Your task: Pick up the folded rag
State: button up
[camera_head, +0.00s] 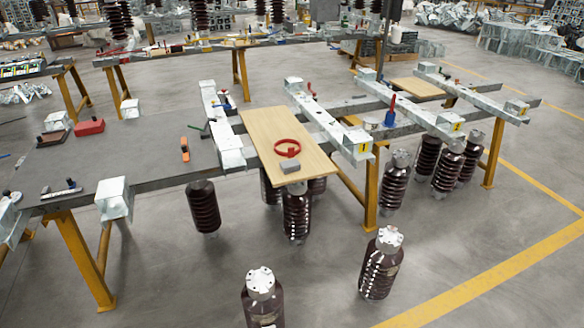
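A small grey flat block-like thing (291,167), which may be the folded rag, lies near the front end of a light wooden board (262,130). It is too small to tell whether it is cloth. A red ring-shaped thing (287,148) lies just behind it on the board. A flat red thing (89,127) and a dark flat thing (52,138) lie on the grey table at the left; I cannot tell whether either is cloth. My gripper is not in view.
The grey table (150,150) on yellow legs carries pale metal brackets (216,115), an orange tool (185,149) and a blue-and-red tool (391,110). Brown ribbed insulators (381,265) stand on the floor in front and hang under the frame. Floor at right (500,240) is clear.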

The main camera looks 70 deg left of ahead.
aim_at(291, 166)
jog(key=u, duration=2.8)
